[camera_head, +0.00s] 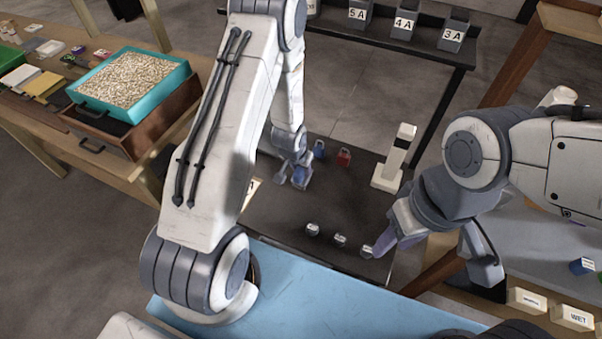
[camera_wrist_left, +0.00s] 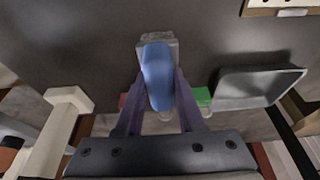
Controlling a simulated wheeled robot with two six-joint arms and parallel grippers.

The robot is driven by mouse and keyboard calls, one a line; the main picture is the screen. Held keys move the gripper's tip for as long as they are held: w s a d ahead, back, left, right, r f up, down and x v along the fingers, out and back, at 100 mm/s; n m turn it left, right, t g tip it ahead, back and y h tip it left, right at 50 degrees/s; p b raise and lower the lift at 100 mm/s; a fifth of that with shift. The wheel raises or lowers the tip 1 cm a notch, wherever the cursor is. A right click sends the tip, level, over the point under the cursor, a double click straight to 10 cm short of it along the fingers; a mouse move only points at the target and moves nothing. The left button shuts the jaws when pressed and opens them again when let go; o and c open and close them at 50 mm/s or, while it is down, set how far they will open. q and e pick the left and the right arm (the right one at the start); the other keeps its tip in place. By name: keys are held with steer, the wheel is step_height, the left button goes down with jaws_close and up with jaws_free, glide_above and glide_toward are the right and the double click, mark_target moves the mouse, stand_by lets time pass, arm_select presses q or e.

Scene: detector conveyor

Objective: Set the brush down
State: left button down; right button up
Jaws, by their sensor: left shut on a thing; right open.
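The brush (camera_wrist_left: 158,76) shows in the left wrist view as a blue rounded body with a grey block at its far end. My left gripper (camera_wrist_left: 156,100) is shut on it, with one purple finger on each side. In the head view the left gripper (camera_head: 294,174) is over the dark table (camera_head: 270,215), with the blue of the brush (camera_head: 303,177) at its tip. I cannot tell whether the brush touches the table.
Labelled bins (camera_head: 404,25) sit behind.

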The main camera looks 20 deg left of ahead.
arm_select(q)
steer(key=shift+f+p, duration=0.45)
steer(key=shift+f, duration=1.35)
steer(key=shift+f, duration=0.15)
steer(key=c, duration=0.5)
jaws_free()
